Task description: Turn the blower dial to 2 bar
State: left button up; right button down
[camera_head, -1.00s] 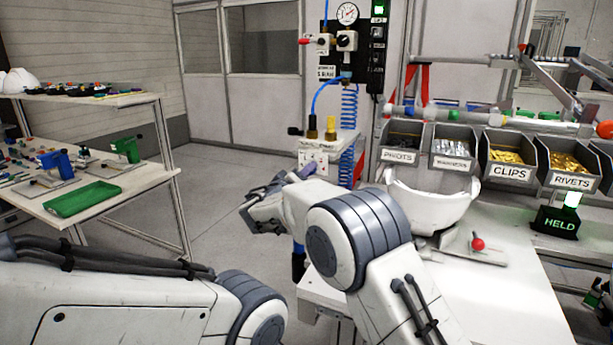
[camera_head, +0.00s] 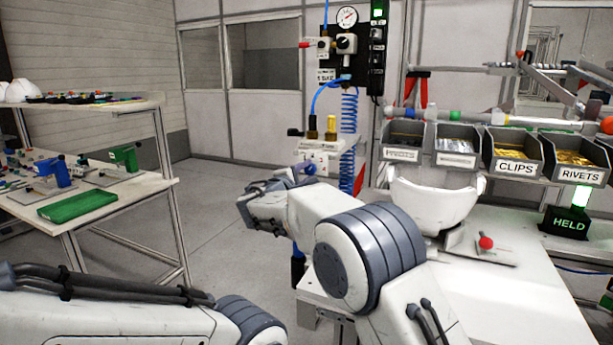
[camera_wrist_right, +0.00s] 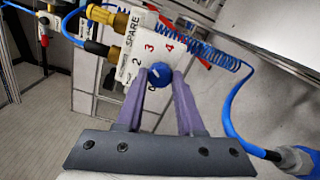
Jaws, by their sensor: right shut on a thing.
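A pressure gauge (camera_head: 347,16) hangs above the dial box, with brass fittings (camera_head: 331,124) and a coiled blue hose (camera_head: 349,112) nearby. A white helmet shell (camera_head: 435,203) stands on the bench (camera_head: 500,290) at right, before several labelled bins. A lit HELD sign (camera_head: 569,223) stands right.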

jog(key=n, duration=0.3)
jog(key=shift+n, duration=0.4)
jog(key=shift+f+n+p, duration=0.1)
jog(key=shift+n+p, duration=0.55)
jog(key=shift+n, duration=0.85)
jog(key=c, duration=0.5)
grip_release()
jog(key=b+v, duration=0.2)
jog(key=v, duration=0.8)
jog(key=shift+s, duration=0.25)
